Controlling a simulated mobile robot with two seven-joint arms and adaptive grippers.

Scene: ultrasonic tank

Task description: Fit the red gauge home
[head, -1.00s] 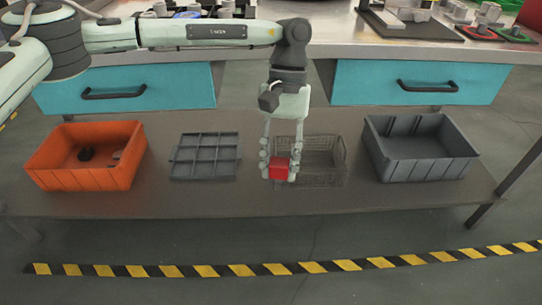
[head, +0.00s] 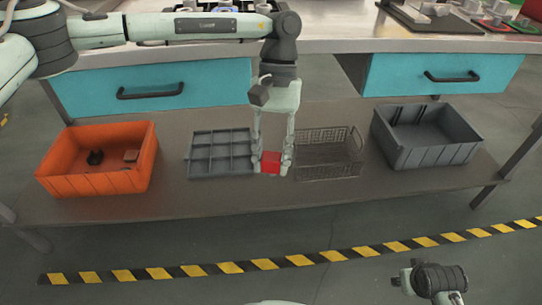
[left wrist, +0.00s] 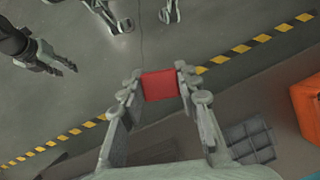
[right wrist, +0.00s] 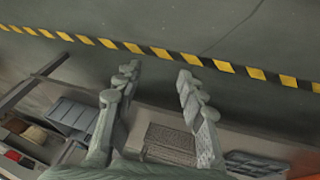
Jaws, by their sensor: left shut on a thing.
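My left gripper (head: 271,160) is shut on the red gauge (head: 270,167), a small red block. In the head view it hangs between the grey divided tray (head: 221,155) and the wire basket (head: 328,170), near the shelf's front; its exact height is unclear. In the left wrist view, the red gauge (left wrist: 160,85) sits between both fingertips, and the divided tray (left wrist: 250,140) is at lower right. My right gripper (right wrist: 158,80) is open and empty in the right wrist view. The divided tray's compartments look empty.
An orange bin (head: 95,184) with a few small dark things stands at left. A grey bin (head: 440,158) stands at right. The teal-drawered bench (head: 170,95) overhangs behind the shelf. The floor in front is clear, with a striped tape line (head: 265,264).

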